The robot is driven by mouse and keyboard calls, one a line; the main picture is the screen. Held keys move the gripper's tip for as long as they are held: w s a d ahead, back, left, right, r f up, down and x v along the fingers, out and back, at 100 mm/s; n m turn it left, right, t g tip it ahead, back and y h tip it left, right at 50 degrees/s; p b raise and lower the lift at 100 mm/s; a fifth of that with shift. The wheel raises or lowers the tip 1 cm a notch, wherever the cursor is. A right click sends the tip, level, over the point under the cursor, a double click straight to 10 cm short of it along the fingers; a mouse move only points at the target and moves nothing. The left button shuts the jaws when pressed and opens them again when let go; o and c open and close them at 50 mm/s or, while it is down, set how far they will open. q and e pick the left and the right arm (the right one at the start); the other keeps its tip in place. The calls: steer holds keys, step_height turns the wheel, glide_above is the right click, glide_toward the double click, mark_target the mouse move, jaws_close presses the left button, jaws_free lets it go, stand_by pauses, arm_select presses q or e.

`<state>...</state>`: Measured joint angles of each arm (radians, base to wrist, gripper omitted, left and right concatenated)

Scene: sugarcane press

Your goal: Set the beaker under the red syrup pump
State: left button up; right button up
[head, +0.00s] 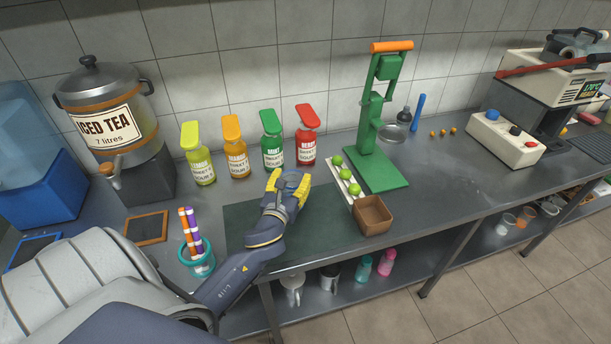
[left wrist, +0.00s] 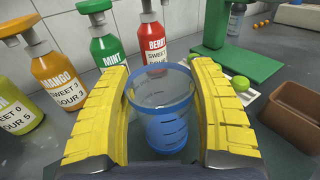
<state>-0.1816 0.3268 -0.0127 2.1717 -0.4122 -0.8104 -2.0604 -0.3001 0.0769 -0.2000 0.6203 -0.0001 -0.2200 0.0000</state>
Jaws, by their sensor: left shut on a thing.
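The red syrup pump (head: 306,134) stands at the right end of a row of pump bottles against the wall; it also shows at the top of the left wrist view (left wrist: 152,32). The beaker (left wrist: 162,112) is clear with a blue rim and dark markings, upright between the yellow fingers of my left gripper (left wrist: 163,108). My left gripper is shut on it. In the head view my left gripper (head: 289,185) is over the dark mat, in front of the green and red bottles, and hides the beaker. The beaker is in front of the red bottle, apart from it. My right gripper is not in view.
Yellow (head: 198,152), orange (head: 235,147) and green (head: 271,140) pump bottles stand left of the red one. A green press (head: 375,165), a tray of limes (head: 338,178) and a brown box (head: 372,215) are to the right. A teal cup with markers (head: 197,262) is front left.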

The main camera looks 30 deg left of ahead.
arm_select(q)
steer(key=shift+w+d+r+m+h, duration=0.2)
steer(key=shift+w+d+m+h, duration=0.1)
steer(key=shift+w+d+h, duration=0.15)
steer(key=f+x, duration=0.2)
steer(key=x, duration=1.6)
steer(key=shift+d+f, duration=0.15)
steer(key=o, duration=1.2)
steer(key=shift+o, duration=0.2)
steer(key=f+v, duration=0.1)
steer(key=v, duration=1.1)
steer(key=shift+r, duration=0.45)
